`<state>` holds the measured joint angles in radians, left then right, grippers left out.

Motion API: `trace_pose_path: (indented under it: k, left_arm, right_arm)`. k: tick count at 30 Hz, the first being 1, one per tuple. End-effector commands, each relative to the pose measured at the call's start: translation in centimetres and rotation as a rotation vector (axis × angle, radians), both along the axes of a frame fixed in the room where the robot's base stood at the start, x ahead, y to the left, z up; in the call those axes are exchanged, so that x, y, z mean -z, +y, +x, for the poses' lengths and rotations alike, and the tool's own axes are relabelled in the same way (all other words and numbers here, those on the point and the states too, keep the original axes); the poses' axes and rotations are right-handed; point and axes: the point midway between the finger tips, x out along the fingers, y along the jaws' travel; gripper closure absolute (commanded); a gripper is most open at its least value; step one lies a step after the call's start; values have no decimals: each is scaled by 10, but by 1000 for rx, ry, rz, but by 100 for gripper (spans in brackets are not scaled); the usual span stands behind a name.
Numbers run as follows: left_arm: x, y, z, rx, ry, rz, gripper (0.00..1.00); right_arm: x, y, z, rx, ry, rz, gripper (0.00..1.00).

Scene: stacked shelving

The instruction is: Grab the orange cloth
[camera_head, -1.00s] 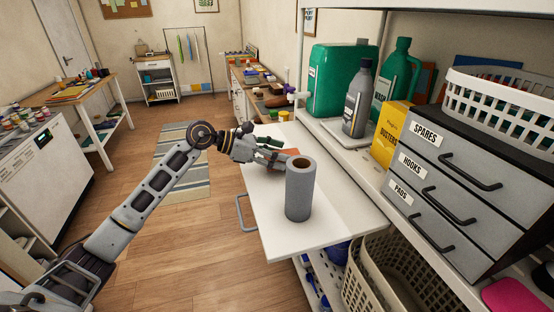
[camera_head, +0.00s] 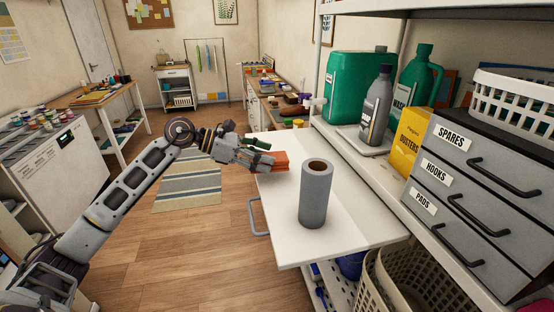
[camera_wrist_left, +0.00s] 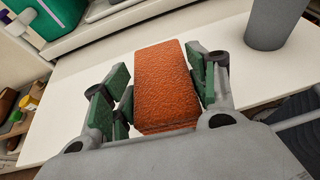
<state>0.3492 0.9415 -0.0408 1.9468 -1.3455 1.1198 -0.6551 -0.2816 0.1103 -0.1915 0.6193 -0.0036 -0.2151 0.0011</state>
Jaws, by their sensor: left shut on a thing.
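The orange cloth (camera_head: 281,161) is a folded, textured block at the left side of the white pull-out shelf (camera_head: 350,225). My left gripper (camera_head: 270,160) is shut on it. In the left wrist view the cloth (camera_wrist_left: 167,85) sits between the green finger pads of the left gripper (camera_wrist_left: 165,95), one on each side. I cannot tell whether the cloth still touches the shelf. My right gripper is not in view.
A grey roll (camera_head: 315,194) stands upright on the shelf, right of the cloth. Bottles (camera_head: 377,105), a yellow box (camera_head: 409,143) and grey labelled drawers (camera_head: 470,175) stand behind to the right.

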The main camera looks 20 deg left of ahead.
Motion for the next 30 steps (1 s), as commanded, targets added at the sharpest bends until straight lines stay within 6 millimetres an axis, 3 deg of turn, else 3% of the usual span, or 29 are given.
trace_pose_path:
  k: [9, 18, 30]
  left_arm:
    - [3, 38, -21, -1, 1, 1, 65]
    - [2, 67, -37, -1, 0, 0, 65]
    - [0, 83, -47, 0, 0, 0, 65]
  right_arm:
    - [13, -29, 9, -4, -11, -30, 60]
    - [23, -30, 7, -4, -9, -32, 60]
    - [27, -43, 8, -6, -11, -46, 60]
